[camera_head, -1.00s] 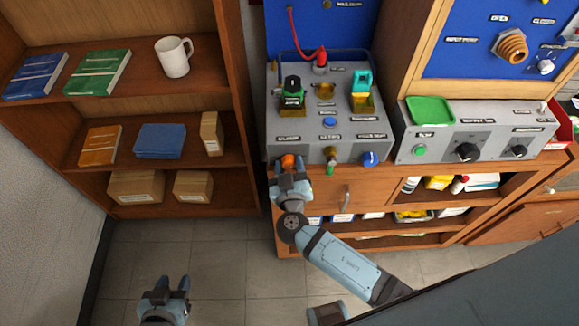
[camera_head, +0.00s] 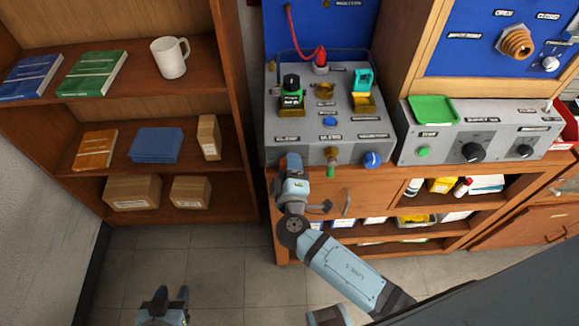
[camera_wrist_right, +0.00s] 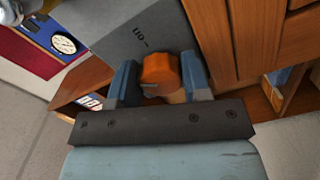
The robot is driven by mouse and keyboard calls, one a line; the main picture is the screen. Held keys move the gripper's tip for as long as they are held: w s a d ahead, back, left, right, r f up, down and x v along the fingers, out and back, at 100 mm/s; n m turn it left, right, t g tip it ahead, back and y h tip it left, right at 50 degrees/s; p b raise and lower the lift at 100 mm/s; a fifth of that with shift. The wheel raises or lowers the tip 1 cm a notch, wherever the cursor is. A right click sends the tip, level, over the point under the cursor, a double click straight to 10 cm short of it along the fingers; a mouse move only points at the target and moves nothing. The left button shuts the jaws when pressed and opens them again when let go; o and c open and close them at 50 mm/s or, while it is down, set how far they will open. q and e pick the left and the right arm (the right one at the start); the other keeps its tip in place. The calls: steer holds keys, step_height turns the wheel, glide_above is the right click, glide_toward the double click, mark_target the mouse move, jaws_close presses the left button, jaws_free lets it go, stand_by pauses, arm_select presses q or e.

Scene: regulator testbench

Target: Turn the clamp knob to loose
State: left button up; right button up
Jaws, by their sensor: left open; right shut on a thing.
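The orange clamp knob (camera_wrist_right: 160,74) sits on the front of the grey regulator testbench (camera_head: 318,150), at its left end. In the right wrist view it lies between the two blue fingers of my right gripper (camera_wrist_right: 160,82), which are shut on it. In the head view, my right gripper (camera_head: 291,166) is at the front of the bench, below a dark label, and hides the knob. My left gripper (camera_head: 166,298) is open and empty, low over the floor at the bottom left. The knob's pointer or marking cannot be read.
A green-tipped brass fitting (camera_head: 331,158) and a blue knob (camera_head: 371,159) are on the same front, right of my right gripper. A wooden shelf (camera_head: 222,70) with books, a mug and boxes stands at left. A second grey panel (camera_head: 450,147) is at right.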

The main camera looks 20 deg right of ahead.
steer(key=n, duration=0.1)
steer(key=n+p, duration=0.1)
steer(key=n, duration=0.1)
steer(key=shift+r+n, duration=0.2)
steer(key=shift+n, duration=0.1)
steer(key=n+p, duration=0.1)
steer(key=n, duration=0.2)
steer(key=shift+w+r+n, duration=0.1)
steer(key=shift+n, duration=0.2)
steer(key=n+p, duration=0.1)
steer(key=n, duration=0.1)
steer(key=shift+r+n+p, duration=0.1)
steer(key=shift+n+p, duration=0.25)
steer(key=shift+n, duration=0.05)
steer(key=n+p, duration=0.2)
steer(key=n, duration=0.1)
steer(key=shift+r+n, duration=0.1)
steer(key=shift+n, duration=0.2)
steer(key=n+p, duration=0.2)
steer(key=n, duration=0.1)
steer(key=shift+a+n+p, duration=0.1)
steer(key=shift+n+p, duration=0.8)
steer(key=shift+n, duration=0.3)
steer(key=shift+w+n+p, duration=0.1)
steer(key=shift+n+p, duration=0.45)
steer(key=shift+n, duration=0.35)
steer(key=shift+a+n+p, duration=0.1)
steer(key=shift+n+p, duration=0.85)
steer(key=shift+n, duration=0.55)
